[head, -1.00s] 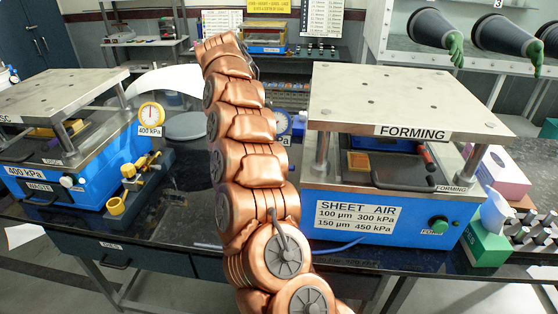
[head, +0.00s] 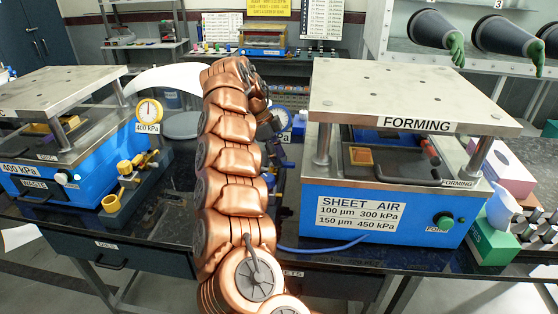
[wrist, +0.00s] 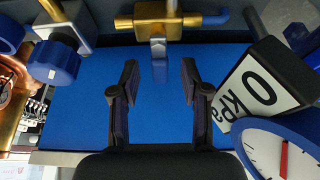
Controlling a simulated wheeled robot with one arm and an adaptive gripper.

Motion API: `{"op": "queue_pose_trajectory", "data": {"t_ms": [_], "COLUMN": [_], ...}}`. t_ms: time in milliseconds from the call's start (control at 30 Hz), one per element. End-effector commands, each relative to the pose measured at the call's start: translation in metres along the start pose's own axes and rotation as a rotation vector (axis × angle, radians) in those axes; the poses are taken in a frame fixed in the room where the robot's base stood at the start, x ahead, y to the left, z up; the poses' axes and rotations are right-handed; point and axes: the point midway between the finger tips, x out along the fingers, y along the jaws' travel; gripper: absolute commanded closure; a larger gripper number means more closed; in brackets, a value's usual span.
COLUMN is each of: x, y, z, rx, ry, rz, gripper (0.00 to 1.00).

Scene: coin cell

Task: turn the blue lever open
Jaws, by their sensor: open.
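In the wrist view a brass valve (wrist: 157,24) runs across the top, and a short blue lever (wrist: 159,62) points down from its middle. My gripper (wrist: 159,68) is open, with one dark finger on each side of the lever in the picture. I see no clear contact, and I cannot tell the depth between fingers and lever. A gauge block marked 0 kPa (wrist: 258,85) is close beside the right finger. In the head view my copper arm reaches between the two blue presses; it hides the lever, and the gripper is hard to make out there.
A blue round knob (wrist: 55,62) is left of the fingers in the wrist view, and a dial gauge (wrist: 283,150) is at lower right. The FORMING press (head: 395,205) stands right of my arm. A gauge reading 400 kPa (head: 149,112) and a yellow valve (head: 130,172) stand left.

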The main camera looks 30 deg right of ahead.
Motion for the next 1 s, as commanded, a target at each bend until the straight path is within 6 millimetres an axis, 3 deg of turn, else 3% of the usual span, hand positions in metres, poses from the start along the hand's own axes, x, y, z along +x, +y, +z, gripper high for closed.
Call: {"op": "queue_pose_trajectory", "data": {"t_ms": [533, 1000], "x": [0.0105, 0.0104], "y": [0.0004, 0.0003], "z": [-0.0011, -0.0011], "rx": [0.000, 0.001], "ry": [0.003, 0.002], "rz": [-0.001, -0.002], "gripper": [0.54, 1.00]}}
